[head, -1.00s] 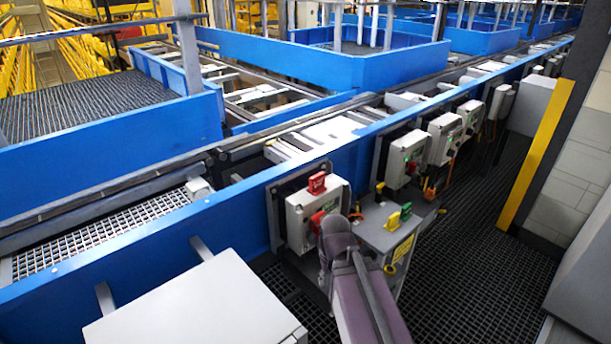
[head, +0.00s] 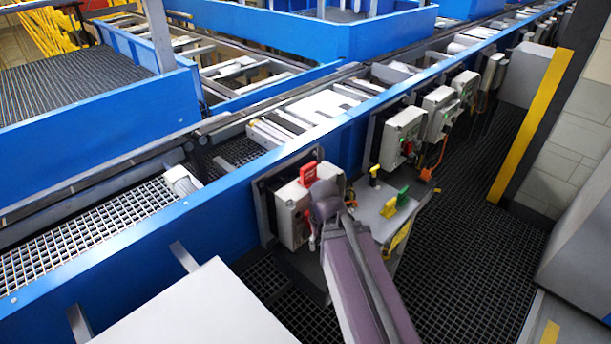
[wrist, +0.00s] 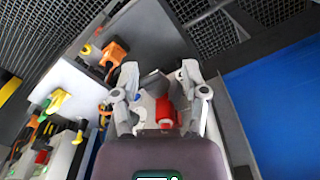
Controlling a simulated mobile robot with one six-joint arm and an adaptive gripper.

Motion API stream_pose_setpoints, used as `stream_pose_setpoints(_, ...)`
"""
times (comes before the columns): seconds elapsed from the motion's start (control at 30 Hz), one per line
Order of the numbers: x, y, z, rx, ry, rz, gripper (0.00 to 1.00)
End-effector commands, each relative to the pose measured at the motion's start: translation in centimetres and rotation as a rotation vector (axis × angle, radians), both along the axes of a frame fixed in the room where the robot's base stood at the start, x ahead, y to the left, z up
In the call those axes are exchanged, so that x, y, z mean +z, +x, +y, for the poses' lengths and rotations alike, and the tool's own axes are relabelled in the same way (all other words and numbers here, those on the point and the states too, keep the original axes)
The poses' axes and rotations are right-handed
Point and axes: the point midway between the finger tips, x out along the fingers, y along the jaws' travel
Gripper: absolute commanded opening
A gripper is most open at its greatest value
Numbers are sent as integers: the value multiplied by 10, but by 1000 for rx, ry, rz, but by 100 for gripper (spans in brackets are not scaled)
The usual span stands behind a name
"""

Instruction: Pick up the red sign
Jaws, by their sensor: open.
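A small red sign (head: 308,174) stands upright on top of a light grey control box (head: 291,212) on the blue conveyor side in the head view. My arm covers part of the box's front, and my gripper's fingers are hidden there. In the wrist view my gripper (wrist: 160,88) is open, its two grey fingers spread. A red object (wrist: 165,112) shows between the fingers, near a white surface. I cannot tell whether it is the sign or a red part of the box front, or whether the fingers touch it.
A grey shelf beside the box carries yellow (head: 388,208), green (head: 403,196) and black (head: 373,174) pieces. More control boxes (head: 404,136) line the blue conveyor wall. A pale cabinet (head: 200,310) stands in the foreground. A yellow-edged post (head: 531,125) stands right of the grated walkway.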

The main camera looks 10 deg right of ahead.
Motion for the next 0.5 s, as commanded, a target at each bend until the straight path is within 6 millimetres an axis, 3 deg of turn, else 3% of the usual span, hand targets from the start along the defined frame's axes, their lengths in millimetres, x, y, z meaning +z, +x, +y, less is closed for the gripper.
stream_pose_setpoints(0.13, 0, 0, 0, 0, 0, 0, 57)
stream_pose_setpoints(0.27, 1, 1, 0, 2, 0, 0, 96)
stream_pose_setpoints(0.3, 2, 2, 0, 4, 0, 0, 100)
stream_pose_setpoints(0.5, 16, 12, 0, 29, 0, 0, 100)
